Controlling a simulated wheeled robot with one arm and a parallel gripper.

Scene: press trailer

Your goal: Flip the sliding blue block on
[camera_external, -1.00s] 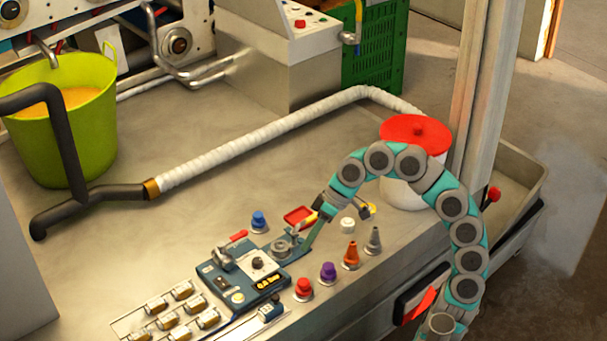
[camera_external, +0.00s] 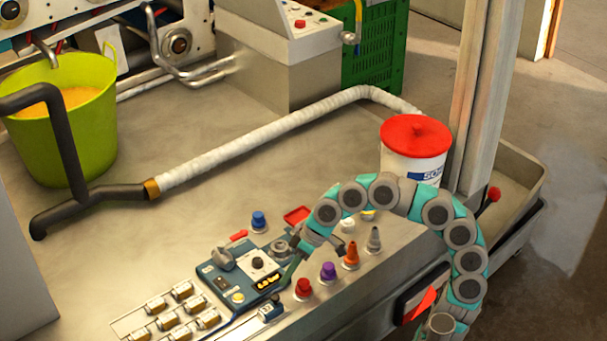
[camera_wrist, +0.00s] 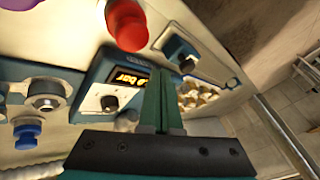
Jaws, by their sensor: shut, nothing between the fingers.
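The sliding blue block (camera_external: 270,312) sits at the front edge of the table, right of the dark blue control box (camera_external: 222,283). In the wrist view the blue block (camera_wrist: 177,48) lies just beyond and right of my fingertips, on a pale strip, with a small knob at its near end. My gripper (camera_external: 281,287) is shut and empty, pointing down between the control box and the blue block. In the wrist view the closed fingers (camera_wrist: 161,78) cover part of the control box's side. I cannot tell whether the fingertips touch anything.
A red knob (camera_external: 303,288), a purple knob (camera_external: 328,271) and orange and grey cones stand right of the block, close to my gripper. Several metal-capped pieces (camera_external: 182,311) lie left. A blue button (camera_external: 258,220) stands behind. The table behind them is mostly clear.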

